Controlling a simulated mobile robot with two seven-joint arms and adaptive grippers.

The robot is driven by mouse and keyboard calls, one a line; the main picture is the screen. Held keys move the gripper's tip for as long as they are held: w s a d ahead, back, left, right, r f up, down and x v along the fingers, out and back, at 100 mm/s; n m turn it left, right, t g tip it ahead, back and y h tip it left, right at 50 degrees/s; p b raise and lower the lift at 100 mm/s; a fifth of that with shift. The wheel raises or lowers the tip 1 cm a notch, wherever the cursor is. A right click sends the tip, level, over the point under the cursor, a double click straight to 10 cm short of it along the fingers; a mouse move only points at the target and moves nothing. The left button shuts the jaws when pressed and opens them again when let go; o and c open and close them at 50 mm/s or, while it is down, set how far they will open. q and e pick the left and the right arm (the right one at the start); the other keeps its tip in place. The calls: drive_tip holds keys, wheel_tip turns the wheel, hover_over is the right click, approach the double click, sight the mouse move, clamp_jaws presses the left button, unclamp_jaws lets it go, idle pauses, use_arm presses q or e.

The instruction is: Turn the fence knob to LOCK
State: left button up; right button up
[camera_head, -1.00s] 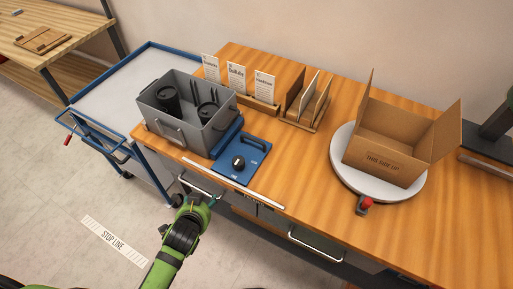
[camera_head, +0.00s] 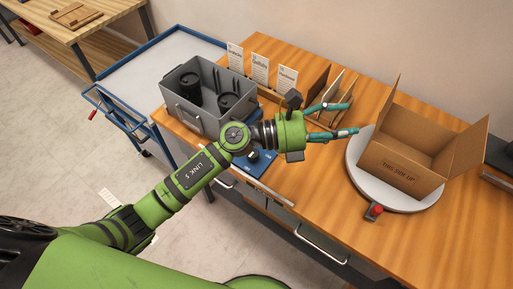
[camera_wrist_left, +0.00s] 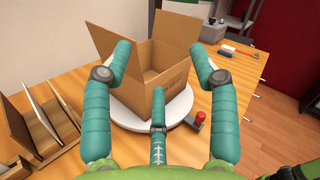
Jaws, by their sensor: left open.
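A blue plate (camera_head: 262,168) lies on the bench's front part, right of the grey bin. A black round knob on it, seen earlier, is now mostly hidden behind my left arm; its setting cannot be read. My left gripper (camera_head: 350,119), green with teal fingers, is open and empty. It is above the bench, past the plate to the right, and its fingers point toward the cardboard box. In the left wrist view its spread fingers (camera_wrist_left: 160,62) show in front of the box, with nothing between them. My right gripper is not in view.
A grey bin (camera_head: 196,117) with black cups stands left of the plate. Upright cards (camera_head: 260,68) and a wooden rack (camera_head: 318,82) stand behind. A cardboard box (camera_head: 402,172) sits on a round white turntable (camera_head: 356,172) with a red-knobbed part (camera_head: 375,211) at its front.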

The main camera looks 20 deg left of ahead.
use_arm(q)
wheel_tip(320, 180, down, 4)
drive_tip(key=s+d+r+m+g+y, duration=0.1)
drive_tip(key=s+m+g+y, duration=0.1)
drive_tip(key=m+g, duration=0.3)
drive_tip(key=m+g+y, duration=0.2)
drive_tip(key=m+y, duration=0.7)
drive_tip(key=y, duration=0.7)
hover_over(253, 156)
drive_tip(key=w, duration=0.1)
wheel_tip(253, 156, down, 11)
drive_tip(key=shift+r, duration=0.2)
drive_tip(key=shift+a+f+p, duration=0.2)
drive_tip(key=shift+f+p, duration=0.05)
drive_tip(key=shift+p, duration=0.2)
wheel_tip(253, 156, down, 6)
drive_tip(key=shift+d+r+p, duration=0.1)
drive_tip(key=shift+r+p, duration=0.1)
drive_tip(key=shift+p, duration=0.95)
drive_tip(key=shift+f, duration=0.45)
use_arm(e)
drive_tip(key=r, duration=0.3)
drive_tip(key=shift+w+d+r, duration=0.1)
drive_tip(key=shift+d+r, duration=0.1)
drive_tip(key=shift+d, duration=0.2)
